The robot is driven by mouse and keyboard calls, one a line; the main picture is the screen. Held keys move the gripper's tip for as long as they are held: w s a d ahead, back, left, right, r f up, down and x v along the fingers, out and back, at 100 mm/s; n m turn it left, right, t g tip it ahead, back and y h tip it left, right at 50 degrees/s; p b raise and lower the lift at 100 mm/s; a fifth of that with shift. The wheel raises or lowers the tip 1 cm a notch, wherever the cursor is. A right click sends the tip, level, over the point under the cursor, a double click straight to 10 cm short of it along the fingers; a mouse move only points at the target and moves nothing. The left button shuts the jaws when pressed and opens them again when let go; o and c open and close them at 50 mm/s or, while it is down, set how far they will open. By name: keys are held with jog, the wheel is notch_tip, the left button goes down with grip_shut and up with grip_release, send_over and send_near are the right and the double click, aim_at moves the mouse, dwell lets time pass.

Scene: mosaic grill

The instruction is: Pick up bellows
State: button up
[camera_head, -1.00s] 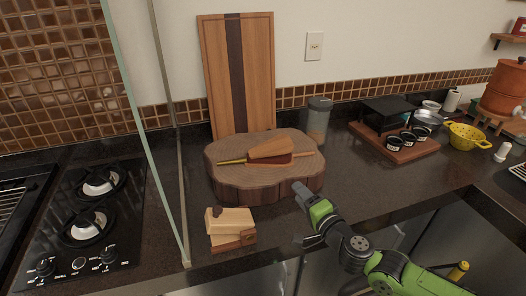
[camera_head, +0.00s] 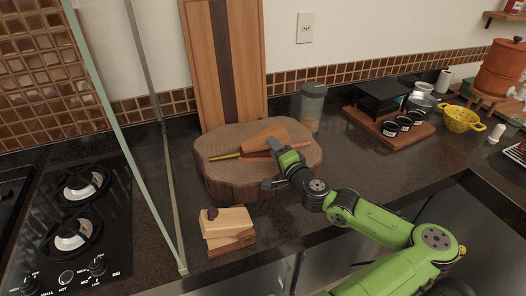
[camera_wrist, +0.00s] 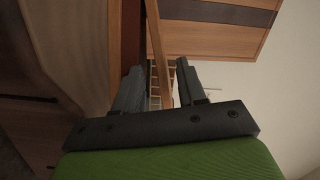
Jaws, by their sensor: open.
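The bellows (camera_head: 263,139), with a tan wooden upper board, a reddish lower part and a thin brass nozzle pointing left, lies on a thick round wooden slab (camera_head: 222,180).
A striped cutting board (camera_head: 224,65) and a lidded jar (camera_head: 313,106) stand behind the slab. A small wooden block object (camera_head: 228,228) lies in front. A glass panel (camera_head: 125,135) and the stove (camera_head: 78,220) are at left. A stand with small cups (camera_head: 385,125) is at right.

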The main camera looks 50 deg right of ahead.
jog(key=x, duration=0.5)
jog(key=shift+a+r, duration=0.15)
jog(key=shift+s, duration=0.15)
jog(key=shift+c, duration=0.4)
grip_shut()
